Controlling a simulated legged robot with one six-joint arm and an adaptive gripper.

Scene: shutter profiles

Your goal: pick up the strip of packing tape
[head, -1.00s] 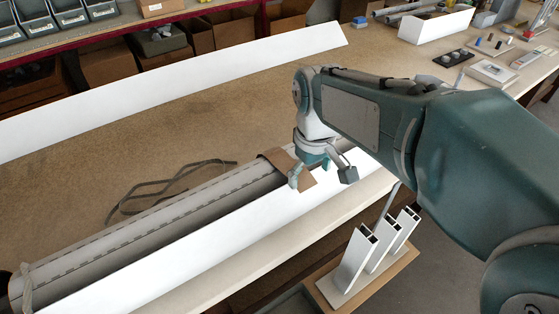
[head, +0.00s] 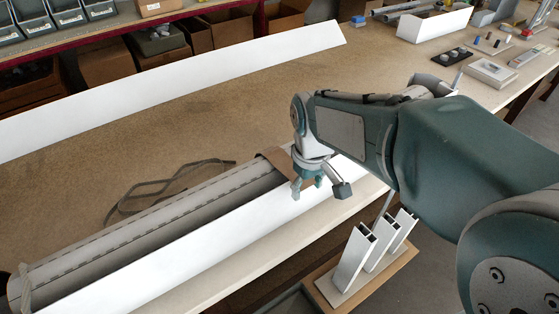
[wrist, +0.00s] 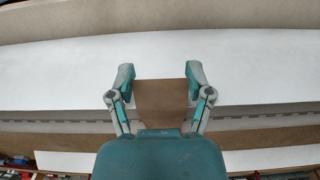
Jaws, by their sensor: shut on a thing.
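My gripper and wrist hide part of the tape in the head view. I cannot tell whether the tape still sticks to the profiles.
The bundle of white and grey profiles (head: 170,250) lies along the bench's near edge. A dark strap (head: 150,190) lies loose behind it. A long white profile (head: 180,85) lies at the back. Short profile pieces (head: 375,245) stand on a board below the edge. The mid-bench is clear.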

